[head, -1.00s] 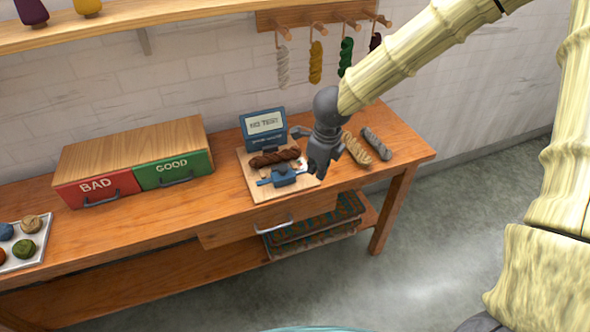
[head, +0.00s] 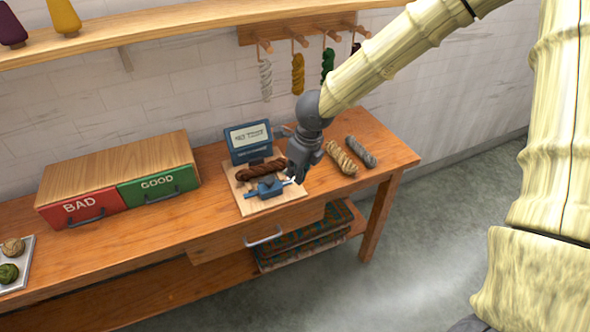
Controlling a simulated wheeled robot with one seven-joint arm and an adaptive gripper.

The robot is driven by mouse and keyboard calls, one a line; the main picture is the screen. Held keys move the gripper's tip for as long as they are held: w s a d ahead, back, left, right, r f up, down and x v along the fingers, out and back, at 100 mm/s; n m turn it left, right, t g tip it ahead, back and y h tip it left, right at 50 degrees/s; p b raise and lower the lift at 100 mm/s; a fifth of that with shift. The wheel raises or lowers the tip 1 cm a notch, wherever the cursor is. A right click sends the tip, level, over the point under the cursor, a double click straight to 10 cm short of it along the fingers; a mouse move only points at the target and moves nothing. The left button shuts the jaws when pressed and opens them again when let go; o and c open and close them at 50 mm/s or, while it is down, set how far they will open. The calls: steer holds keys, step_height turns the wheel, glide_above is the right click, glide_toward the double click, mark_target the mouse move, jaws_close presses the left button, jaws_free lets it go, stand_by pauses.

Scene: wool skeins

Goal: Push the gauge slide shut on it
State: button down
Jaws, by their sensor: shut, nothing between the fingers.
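The gauge is a wooden board (head: 245,203) on the bench with a blue screen unit (head: 248,142) at its back. A dark brown skein (head: 258,171) lies across it. The blue slide (head: 268,188) sits at the front of the skein, close against it; I cannot tell whether it touches. My gripper (head: 293,178) is shut and empty at the right end of the slide, and covers the right side of the board. The text on the screen is too blurred to read.
A tan skein (head: 341,158) and a grey skein (head: 361,152) lie right of my gripper. The red BAD drawer (head: 85,208) and green GOOD drawer (head: 160,185) stand at left. Several skeins hang on the wall rack (head: 290,28). A drawer handle (head: 263,237) juts below the bench.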

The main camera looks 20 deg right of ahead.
mark_target(269, 185)
steer(key=w+f, duration=0.1)
steer(key=f, duration=0.1)
steer(key=w+a+f, duration=0.1)
steer(key=f, duration=0.1)
steer(key=w+a+f+p, duration=0.1)
steer(key=f, duration=0.2)
steer(key=shift+w+f, duration=0.1)
steer(key=shift+w, duration=0.2)
steer(key=shift+w+a+f, duration=0.2)
steer(key=shift+w+a, duration=0.15)
steer(key=shift+w, duration=0.25)
steer(key=shift+p, duration=0.3)
